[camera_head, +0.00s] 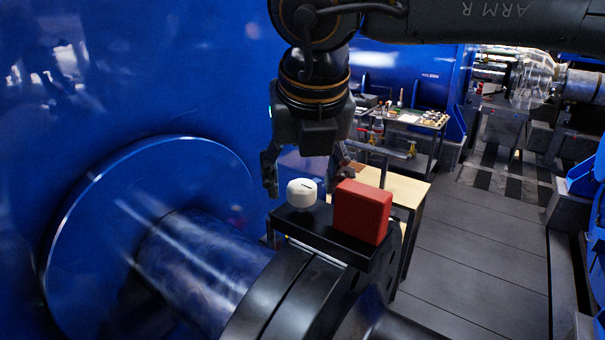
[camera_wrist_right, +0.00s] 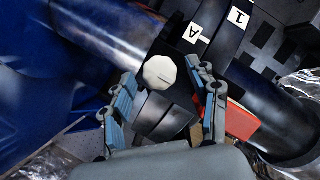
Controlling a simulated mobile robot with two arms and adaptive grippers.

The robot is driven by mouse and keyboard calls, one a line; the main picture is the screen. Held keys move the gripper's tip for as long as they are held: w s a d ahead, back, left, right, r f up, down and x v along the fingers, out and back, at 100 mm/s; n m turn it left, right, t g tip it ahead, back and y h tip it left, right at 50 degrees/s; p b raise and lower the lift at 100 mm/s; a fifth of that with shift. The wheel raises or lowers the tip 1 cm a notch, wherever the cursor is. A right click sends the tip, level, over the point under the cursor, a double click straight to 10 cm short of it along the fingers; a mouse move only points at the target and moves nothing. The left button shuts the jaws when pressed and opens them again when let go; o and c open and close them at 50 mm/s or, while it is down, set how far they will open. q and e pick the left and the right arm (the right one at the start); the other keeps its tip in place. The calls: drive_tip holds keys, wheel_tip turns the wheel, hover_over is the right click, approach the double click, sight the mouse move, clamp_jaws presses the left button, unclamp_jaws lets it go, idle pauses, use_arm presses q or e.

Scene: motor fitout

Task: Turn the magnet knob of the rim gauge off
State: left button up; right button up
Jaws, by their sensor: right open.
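The rim gauge has a black base (camera_head: 318,229) on a dark round flange on the shaft. A white faceted magnet knob (camera_head: 301,192) stands at its left end, with a dark line on its top. A red block (camera_head: 362,210) stands at its right end. My right gripper (camera_head: 306,181) points down over the knob, open, one finger on its left and the other behind it to the right. In the wrist view the knob (camera_wrist_right: 159,72) lies between the fingertips, with no clear contact. The red block (camera_wrist_right: 240,120) is partly hidden behind the right finger. My left gripper is not in view.
A large blue housing with a round disc (camera_head: 150,160) and a shiny shaft (camera_head: 205,255) fills the left. A wooden-topped table (camera_head: 405,190) stands behind the gauge. A tool cart (camera_head: 420,121) is farther back. Grey floor (camera_head: 470,240) is open at right.

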drive_tip(key=shift+w+f, duration=0.15)
drive_tip(key=shift+f, duration=0.1)
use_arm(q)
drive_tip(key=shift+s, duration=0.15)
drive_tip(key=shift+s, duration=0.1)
use_arm(e)
drive_tip(key=c, duration=1.2)
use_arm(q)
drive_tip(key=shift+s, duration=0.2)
